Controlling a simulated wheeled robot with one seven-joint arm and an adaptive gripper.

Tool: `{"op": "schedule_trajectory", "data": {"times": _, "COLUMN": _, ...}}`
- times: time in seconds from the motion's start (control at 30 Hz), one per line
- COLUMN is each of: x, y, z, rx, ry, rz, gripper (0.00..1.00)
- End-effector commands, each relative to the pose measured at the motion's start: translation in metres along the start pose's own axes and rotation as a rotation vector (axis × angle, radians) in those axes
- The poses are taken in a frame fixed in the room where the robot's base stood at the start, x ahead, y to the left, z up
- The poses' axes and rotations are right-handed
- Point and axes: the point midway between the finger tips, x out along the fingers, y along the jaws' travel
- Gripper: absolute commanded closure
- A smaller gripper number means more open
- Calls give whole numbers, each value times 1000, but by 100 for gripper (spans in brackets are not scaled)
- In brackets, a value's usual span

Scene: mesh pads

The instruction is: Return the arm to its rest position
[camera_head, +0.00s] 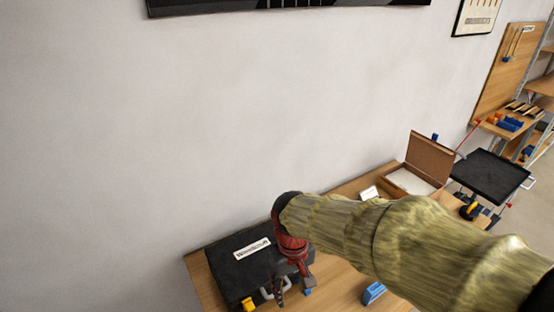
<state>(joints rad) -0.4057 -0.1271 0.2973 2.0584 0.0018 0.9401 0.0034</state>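My arm (390,240), with a mottled yellow-green covering, reaches from the lower right towards the wooden table. My gripper (282,286), dark with a red part above it, points down at the arm's far end. It is in front of the right part of a black case (228,268) with a white label. The fingers are small and dark against the case, so I cannot see whether they are open or hold anything. I cannot tell whether they touch the case.
A small blue block (374,292) lies on the wooden table (333,283). An open brown box (430,157) stands at the table's far end, with a white card (368,193) beside it. A black-topped trolley (492,172) stands beyond.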

Motion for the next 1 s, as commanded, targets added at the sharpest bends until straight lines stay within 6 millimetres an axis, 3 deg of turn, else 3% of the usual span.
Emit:
{"op": "schedule_trajectory", "data": {"times": 0.2, "x": -28, "y": 42, "z": 62, "rx": 121, "ry": 160, "rz": 7, "gripper": 61}}
{"op": "schedule_trajectory", "data": {"times": 0.5, "x": -48, "y": 82, "z": 133, "rx": 291, "ry": 386, "rz": 50, "gripper": 61}}
{"op": "schedule_trajectory", "data": {"times": 0.7, "x": -70, "y": 100, "z": 150, "rx": 369, "ry": 504, "rz": 87, "gripper": 61}}
{"op": "schedule_trajectory", "data": {"times": 1.0, "x": -71, "y": 106, "z": 153, "rx": 396, "ry": 513, "rz": 95, "gripper": 61}}
